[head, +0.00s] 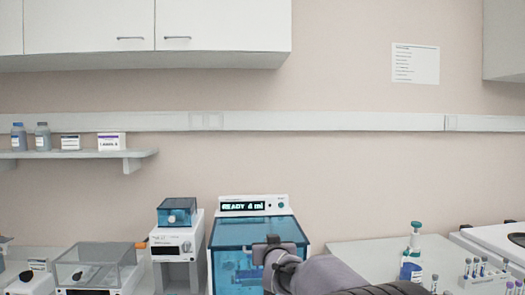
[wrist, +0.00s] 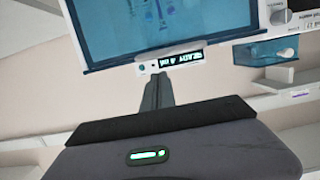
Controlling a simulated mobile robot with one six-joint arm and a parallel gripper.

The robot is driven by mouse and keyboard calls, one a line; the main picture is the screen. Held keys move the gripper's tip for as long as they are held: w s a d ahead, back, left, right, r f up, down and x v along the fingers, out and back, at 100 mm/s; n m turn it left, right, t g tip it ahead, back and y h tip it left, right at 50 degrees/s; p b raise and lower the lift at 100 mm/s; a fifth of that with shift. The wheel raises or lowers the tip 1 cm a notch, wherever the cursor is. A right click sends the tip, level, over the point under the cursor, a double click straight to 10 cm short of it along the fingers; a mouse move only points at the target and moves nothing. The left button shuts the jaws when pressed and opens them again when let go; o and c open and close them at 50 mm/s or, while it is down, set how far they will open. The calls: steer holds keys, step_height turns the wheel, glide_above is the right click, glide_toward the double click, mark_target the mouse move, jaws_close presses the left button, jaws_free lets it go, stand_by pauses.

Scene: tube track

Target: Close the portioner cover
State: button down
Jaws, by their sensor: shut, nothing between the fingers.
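The portioner (head: 253,204) is a white machine with a lit display reading "READY 4 ml". Its see-through blue cover (head: 232,233) spans the body in front of the display and looks lowered; whether its front edge is fully seated I cannot tell. In the wrist view, turned over, the cover (wrist: 205,22) fills the top, with the display strip (wrist: 182,59) below it. My gripper (head: 273,243) is shut and empty. In the head view it overlaps the right part of the cover and hides some of it. In the wrist view its fingertips (wrist: 159,80) appear close to the display strip; contact is unclear.
A smaller white device with a blue top box (head: 177,212) stands left of the portioner. A clear-lidded box (head: 97,264) is farther left. Bottles (head: 411,265) and tube racks (head: 485,275) stand on the right bench. A wall shelf (head: 75,154) holds bottles and boxes.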

steer(key=f+b, duration=0.1)
steer(key=f, duration=0.1)
steer(key=s+f+b, duration=0.1)
steer(key=f, duration=0.1)
steer(key=shift+s+f+b, duration=0.15)
steer(key=shift+f+b, duration=0.1)
steer(key=shift+b, duration=0.15)
steer(key=shift+r, duration=0.45)
